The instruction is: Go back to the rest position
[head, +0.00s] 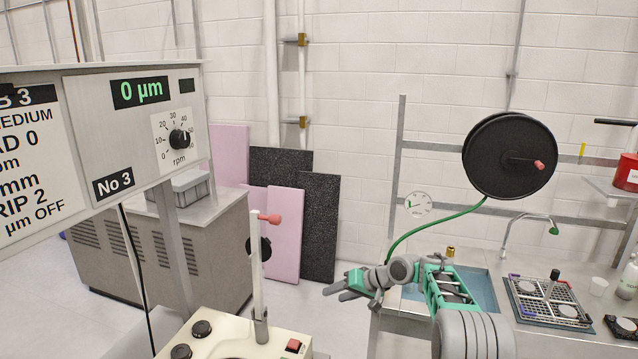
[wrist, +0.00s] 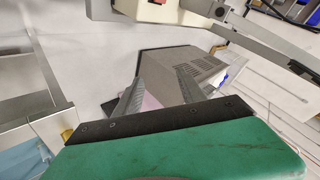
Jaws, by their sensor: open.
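My gripper (head: 346,284) is at the end of my green and grey arm, in the lower middle of the head view. It points left, in the air between the cream machine (head: 228,335) and the sink bench (head: 408,318). In the wrist view my gripper (wrist: 158,90) shows its two grey fingers spread apart. Nothing is between the fingers; the floor, a grey cabinet and pink board lie beyond them. My gripper touches nothing that I can see.
A control panel (head: 140,125) reading 0 µm hangs at the left. A grey cabinet (head: 160,255) and leaning boards (head: 306,225) stand behind. A hose reel (head: 509,155) with green hose is above the sink (head: 485,285). A rack (head: 548,302) sits on the bench at right.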

